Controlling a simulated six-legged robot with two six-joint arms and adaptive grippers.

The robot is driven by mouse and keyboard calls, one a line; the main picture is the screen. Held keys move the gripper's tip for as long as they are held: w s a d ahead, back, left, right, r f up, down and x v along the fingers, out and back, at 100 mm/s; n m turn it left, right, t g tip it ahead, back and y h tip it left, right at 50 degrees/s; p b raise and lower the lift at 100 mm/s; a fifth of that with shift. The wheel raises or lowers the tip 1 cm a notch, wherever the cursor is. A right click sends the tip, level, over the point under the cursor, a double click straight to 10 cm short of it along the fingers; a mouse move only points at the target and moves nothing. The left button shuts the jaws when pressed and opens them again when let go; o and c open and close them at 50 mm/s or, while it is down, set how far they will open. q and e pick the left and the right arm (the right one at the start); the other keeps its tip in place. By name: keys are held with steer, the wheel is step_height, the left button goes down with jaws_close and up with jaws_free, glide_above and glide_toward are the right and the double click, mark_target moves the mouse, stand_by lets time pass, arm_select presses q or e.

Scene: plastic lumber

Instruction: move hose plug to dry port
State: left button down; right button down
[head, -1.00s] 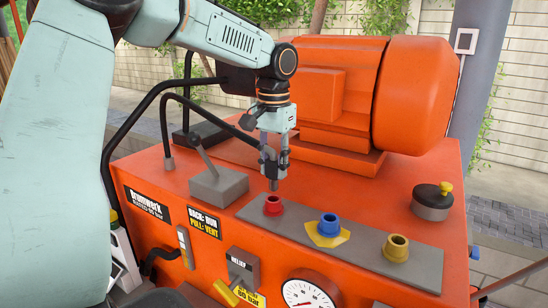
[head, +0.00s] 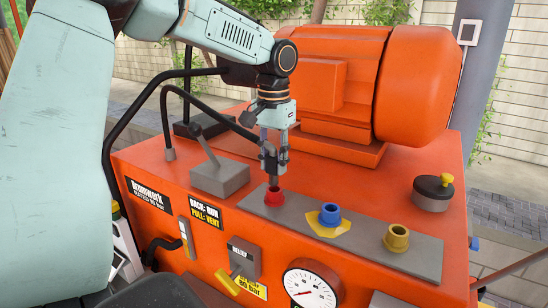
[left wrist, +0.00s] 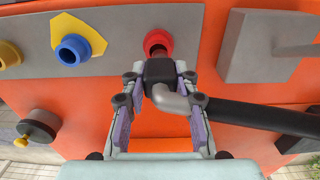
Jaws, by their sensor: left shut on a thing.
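My left gripper (head: 273,160) is shut on the hose plug (head: 273,181), a dark fitting with a grey elbow, held upright with its tip down. The plug's tip is at the mouth of the red port (head: 274,198); I cannot tell how far inside it is. In the left wrist view the plug (left wrist: 160,70) lies between the fingers and overlaps the red port (left wrist: 158,42). A black hose (head: 205,104) runs from it to the left. The blue port (head: 329,215) on a yellow plate and the brass-yellow port (head: 397,237) stand empty to the right. My right gripper is out of view.
The ports sit on a grey strip (head: 360,244) on the orange machine (head: 180,170). A grey lever box (head: 219,178) is left of the red port. An orange motor (head: 345,85) rises behind. A black cap with a yellow knob (head: 433,192) is at right.

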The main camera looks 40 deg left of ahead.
mark_target(275, 175)
arm_select(q)
steer(key=shift+d, duration=0.1)
steer(key=shift+f, duration=0.1)
stand_by(0.5)
steer(key=shift+f+b, duration=0.35)
steer(key=shift+f, duration=1)
stand_by(0.7)
steer(key=shift+w+f, duration=0.15)
steer(key=shift+f, duration=0.15)
steer(key=shift+f, duration=0.3)
stand_by(0.3)
steer(key=c, duration=0.9)
jaws_free()
steer(key=shift+c, duration=0.2)
steer(key=o, duration=0.4)
